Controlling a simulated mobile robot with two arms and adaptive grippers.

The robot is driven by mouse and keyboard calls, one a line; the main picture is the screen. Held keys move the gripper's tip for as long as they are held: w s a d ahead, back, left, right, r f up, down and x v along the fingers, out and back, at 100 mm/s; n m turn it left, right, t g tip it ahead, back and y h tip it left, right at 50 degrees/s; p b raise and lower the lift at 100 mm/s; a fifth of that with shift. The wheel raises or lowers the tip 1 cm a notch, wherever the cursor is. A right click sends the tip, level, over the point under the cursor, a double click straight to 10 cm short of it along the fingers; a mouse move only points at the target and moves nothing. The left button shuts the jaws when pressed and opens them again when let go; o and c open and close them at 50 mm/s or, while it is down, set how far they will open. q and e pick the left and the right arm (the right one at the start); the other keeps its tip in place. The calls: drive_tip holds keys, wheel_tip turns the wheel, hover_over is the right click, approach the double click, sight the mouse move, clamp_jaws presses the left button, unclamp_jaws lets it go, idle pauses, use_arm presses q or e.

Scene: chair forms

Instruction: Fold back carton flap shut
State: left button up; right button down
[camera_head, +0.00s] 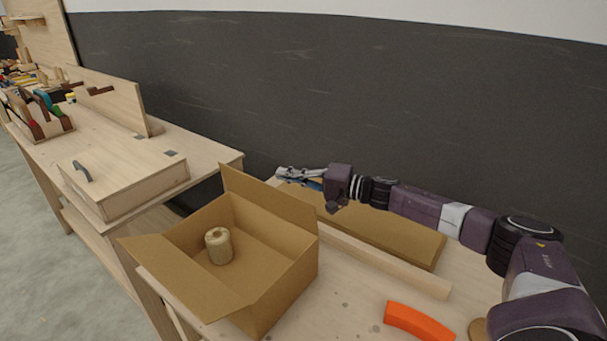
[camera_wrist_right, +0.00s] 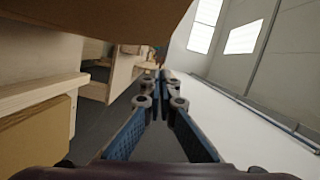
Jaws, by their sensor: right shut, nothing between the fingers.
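The open brown carton (camera_head: 290,295) stands on the near table, with a tan roll (camera_head: 218,246) inside. Its back flap (camera_head: 268,200) stands up from the far edge. Another flap (camera_head: 180,275) leans outward at the left front. My right gripper (camera_head: 288,174) is shut and empty, just beyond the back flap's upper edge; I cannot tell whether they touch. In the right wrist view its fingers (camera_wrist_right: 160,90) are together, and a brown panel (camera_wrist_right: 100,18), likely the flap, fills the top. My left gripper is not in view.
A flat brown box (camera_head: 385,235) and a wooden strip (camera_head: 385,262) lie right of the carton. An orange curved piece (camera_head: 418,321) lies at the front. A lidded wooden box (camera_head: 130,180) stands on the left bench. A dark wall runs behind.

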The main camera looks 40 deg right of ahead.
sight(265, 197)
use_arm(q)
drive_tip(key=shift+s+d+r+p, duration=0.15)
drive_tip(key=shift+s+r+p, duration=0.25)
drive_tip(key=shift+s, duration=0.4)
use_arm(e)
drive_tip(key=a, duration=0.1)
drive_tip(key=s+a, duration=0.1)
drive_tip(key=a, duration=0.1)
drive_tip(key=shift+s+a+f, duration=0.3)
drive_tip(key=shift+f, duration=0.05)
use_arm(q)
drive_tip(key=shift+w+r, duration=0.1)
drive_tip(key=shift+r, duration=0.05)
